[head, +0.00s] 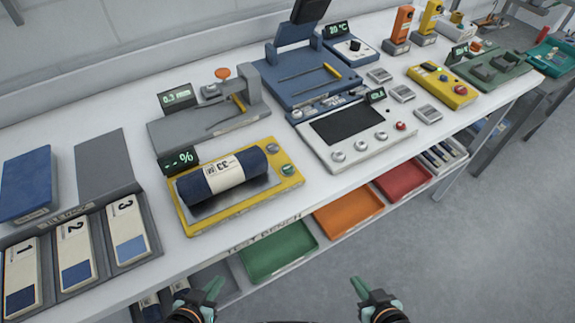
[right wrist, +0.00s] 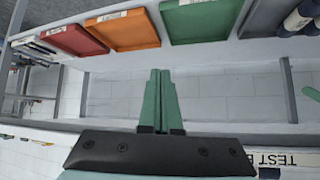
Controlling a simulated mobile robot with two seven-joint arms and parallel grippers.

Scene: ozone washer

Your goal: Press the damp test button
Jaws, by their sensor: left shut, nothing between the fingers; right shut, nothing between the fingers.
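The yellow damp tester (head: 239,212) sits on the white test bench with a dark blue roll (head: 222,175) labelled 33 lying across its metal plate. Its display (head: 179,160) reads "-- %". At its right end are a pale round button (head: 272,148) and a green round button (head: 288,170); I cannot read any labels on them. My left gripper (head: 213,286) is shut and empty in front of the bench's near edge. My right gripper (head: 358,286) is shut and empty further right, also off the bench. The right wrist view shows its green fingers together (right wrist: 160,73), touching nothing.
A grey thickness gauge (head: 210,127) stands behind the tester. A white panel with a dark screen (head: 348,124) and knobs is to its right. Numbered sample trays (head: 75,253) are at left. Green (head: 277,250), orange (head: 348,212) and red (head: 403,181) bins sit on the lower shelf.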

